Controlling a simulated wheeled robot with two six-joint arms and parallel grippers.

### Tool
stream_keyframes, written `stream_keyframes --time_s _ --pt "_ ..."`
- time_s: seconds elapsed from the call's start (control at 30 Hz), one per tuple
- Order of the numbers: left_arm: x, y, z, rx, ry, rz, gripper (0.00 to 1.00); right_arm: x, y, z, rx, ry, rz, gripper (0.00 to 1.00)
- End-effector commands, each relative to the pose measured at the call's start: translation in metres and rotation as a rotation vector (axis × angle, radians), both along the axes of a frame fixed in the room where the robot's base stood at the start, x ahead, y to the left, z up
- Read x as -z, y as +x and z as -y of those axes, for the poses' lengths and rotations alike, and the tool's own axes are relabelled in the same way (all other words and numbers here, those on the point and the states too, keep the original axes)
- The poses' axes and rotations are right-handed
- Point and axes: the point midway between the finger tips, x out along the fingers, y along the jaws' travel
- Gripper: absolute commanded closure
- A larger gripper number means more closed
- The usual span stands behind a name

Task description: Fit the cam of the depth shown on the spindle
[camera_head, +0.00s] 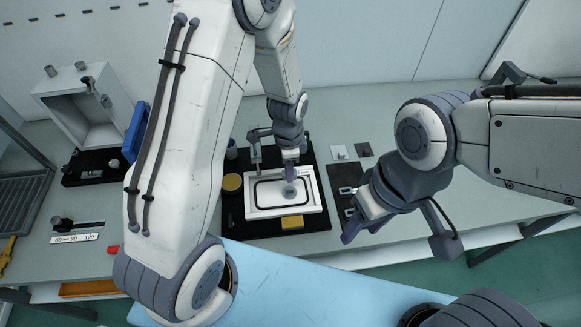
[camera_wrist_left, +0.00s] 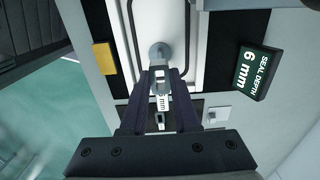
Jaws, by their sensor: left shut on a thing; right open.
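My left gripper (camera_head: 289,172) reaches down over the white panel (camera_head: 262,209). In the left wrist view the left gripper (camera_wrist_left: 160,78) is shut on a small light grey piece with dark marks, probably a cam (camera_wrist_left: 162,101). The round metal spindle (camera_wrist_left: 159,50) stands just beyond the fingertips; I cannot tell whether the cam touches it. A dark green sign (camera_wrist_left: 254,72) reads "SEAL DEPTH 6 mm". My right gripper (camera_head: 357,221) is open and empty, in front of the bench's right part.
A dark tray with light pieces (camera_head: 347,190) is right of the panel. An open grey box (camera_head: 84,105) stands at the back left.

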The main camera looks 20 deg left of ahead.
Motion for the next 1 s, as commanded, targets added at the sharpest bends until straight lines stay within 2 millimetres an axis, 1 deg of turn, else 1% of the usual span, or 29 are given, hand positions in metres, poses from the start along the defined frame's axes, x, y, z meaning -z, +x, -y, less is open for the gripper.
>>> stream_keyframes --time_s 0.03,0.3,0.43,0.6,1.0 --pt "0.008 0.0 0.0 0.0 0.0 0.0 1.0 0.006 0.0 0.0 0.0 0.0 0.0 0.5" --pt "0.034 0.001 0.001 0.001 -0.001 0.001 1.0 0.026 0.0 0.0 -0.001 0.0 0.0 0.5" --pt "0.044 0.0 0.001 0.001 0.0 0.001 1.0 0.033 0.0 0.0 -0.001 0.0 0.0 0.5" --pt "0.049 0.0 0.001 0.001 -0.001 0.001 1.0 0.036 0.0 0.0 -0.001 0.0 0.0 0.5" --pt "0.048 0.001 0.001 0.001 -0.001 0.001 1.0 0.036 0.0 0.0 -0.001 0.0 0.0 0.5"
